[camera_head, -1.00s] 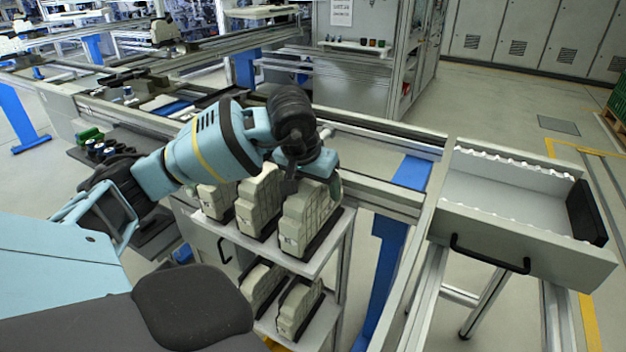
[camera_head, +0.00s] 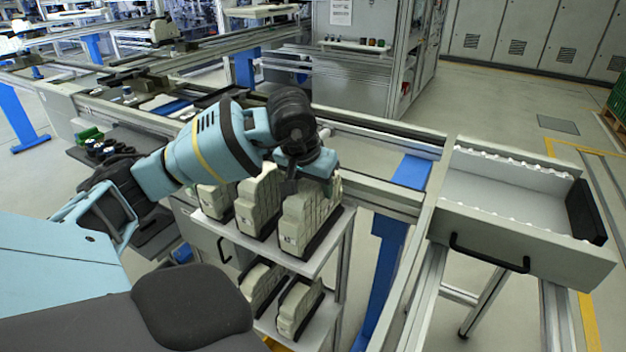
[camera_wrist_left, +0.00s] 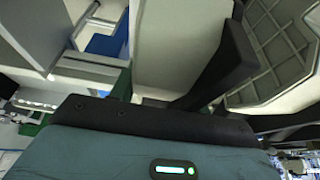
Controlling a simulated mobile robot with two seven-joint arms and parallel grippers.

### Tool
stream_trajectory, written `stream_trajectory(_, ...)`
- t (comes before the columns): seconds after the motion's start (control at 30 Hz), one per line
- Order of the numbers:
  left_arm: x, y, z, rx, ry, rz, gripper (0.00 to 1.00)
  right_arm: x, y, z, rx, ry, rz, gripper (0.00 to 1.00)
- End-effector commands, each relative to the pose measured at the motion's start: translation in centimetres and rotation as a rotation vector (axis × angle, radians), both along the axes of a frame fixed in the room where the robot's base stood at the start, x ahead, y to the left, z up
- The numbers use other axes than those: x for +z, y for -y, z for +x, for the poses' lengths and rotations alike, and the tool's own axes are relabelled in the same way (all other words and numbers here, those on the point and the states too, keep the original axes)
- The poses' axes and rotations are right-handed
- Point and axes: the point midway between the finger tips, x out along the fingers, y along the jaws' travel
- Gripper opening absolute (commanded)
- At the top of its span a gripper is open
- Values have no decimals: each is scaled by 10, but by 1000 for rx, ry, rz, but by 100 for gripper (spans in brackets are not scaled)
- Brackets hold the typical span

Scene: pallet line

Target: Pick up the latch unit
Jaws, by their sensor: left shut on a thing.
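The latch unit (camera_head: 306,222) is a beige, stepped block with a ribbed side and a dark base. It stands upright at the right end of the upper shelf. My left gripper (camera_head: 312,186) reaches down over its top from the left and is shut on it. The gripper and wrist hide part of its top. In the left wrist view, its pale, smooth surface (camera_wrist_left: 178,45) shows beside a dark finger (camera_wrist_left: 222,65). I cannot see a clear gap under the unit. My right gripper is out of view.
Similar beige units (camera_head: 258,205) stand close to the left on the upper shelf (camera_head: 325,250), and more (camera_head: 298,305) on the lower shelf. An open grey drawer-like tray (camera_head: 500,205) with a black handle is at the right. A conveyor rail (camera_head: 380,150) runs behind.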

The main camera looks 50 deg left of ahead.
Motion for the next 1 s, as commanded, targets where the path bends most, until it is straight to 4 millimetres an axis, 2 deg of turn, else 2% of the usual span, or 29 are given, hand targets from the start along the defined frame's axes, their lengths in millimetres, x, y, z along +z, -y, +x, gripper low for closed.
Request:
stream_trajectory(0.17, 9, 0, 1, 1, 5, 0, 0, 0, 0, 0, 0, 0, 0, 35)
stream_trajectory(0.5, 69, 0, 1, 0, 9, -1, 0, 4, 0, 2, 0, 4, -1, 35)
stream_trajectory(0.63, 88, 0, 1, 0, 5, -1, 0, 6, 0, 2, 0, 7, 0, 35)
stream_trajectory(0.8, 99, 0, 0, 0, 2, 0, 0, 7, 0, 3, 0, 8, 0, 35)
stream_trajectory(1.0, 101, 0, 0, 0, 0, 0, 0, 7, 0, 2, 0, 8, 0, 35)
